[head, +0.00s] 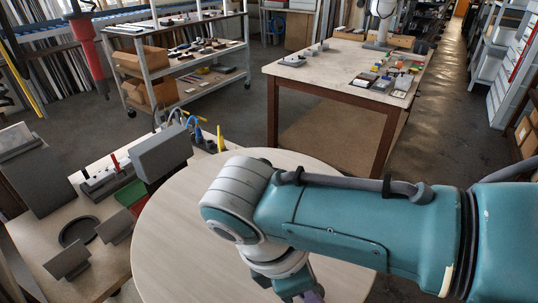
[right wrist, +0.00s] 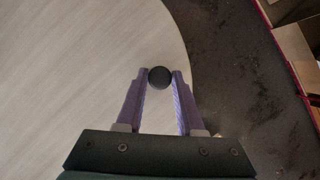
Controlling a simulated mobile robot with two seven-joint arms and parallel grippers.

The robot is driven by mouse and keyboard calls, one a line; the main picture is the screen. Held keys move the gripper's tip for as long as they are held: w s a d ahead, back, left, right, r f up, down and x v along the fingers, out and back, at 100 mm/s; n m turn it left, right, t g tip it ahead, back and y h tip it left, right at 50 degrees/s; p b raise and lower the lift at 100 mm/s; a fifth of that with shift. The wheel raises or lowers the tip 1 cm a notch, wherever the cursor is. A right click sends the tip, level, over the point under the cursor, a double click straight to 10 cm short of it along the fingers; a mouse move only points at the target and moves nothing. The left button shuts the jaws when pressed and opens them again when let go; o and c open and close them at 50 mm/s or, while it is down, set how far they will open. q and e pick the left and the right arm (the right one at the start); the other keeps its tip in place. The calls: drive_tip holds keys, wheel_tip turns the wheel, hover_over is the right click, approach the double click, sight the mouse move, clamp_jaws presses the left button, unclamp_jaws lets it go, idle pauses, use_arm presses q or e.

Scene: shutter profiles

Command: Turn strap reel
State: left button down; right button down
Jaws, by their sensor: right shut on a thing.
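A large round pale wooden disc (head: 165,225), which looks like the strap reel, fills the near middle of the head view. My right arm lies across it and hides much of its right side. In the right wrist view, its pale face (right wrist: 70,60) and curved edge show. My right gripper (right wrist: 160,78) has its purple fingers shut on a small dark round knob (right wrist: 159,72) near that edge. In the head view only a bit of the purple fingers shows at the bottom, and the knob is hidden. My left gripper is not in view.
Left of the disc, a low bench (head: 60,225) carries a grey monitor-like box (head: 160,153), a green tray (head: 131,194) and a dark ring (head: 78,232). A work table (head: 310,75) with small parts stands behind. Open floor (head: 440,130) lies to the right.

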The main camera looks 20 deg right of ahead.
drive_tip(key=shift+a+m, duration=0.4)
drive_tip(key=shift+a, duration=0.1)
drive_tip(key=shift+a, duration=0.1)
drive_tip(key=c, duration=0.5)
unclamp_jaws()
drive_tip(key=v, duration=1)
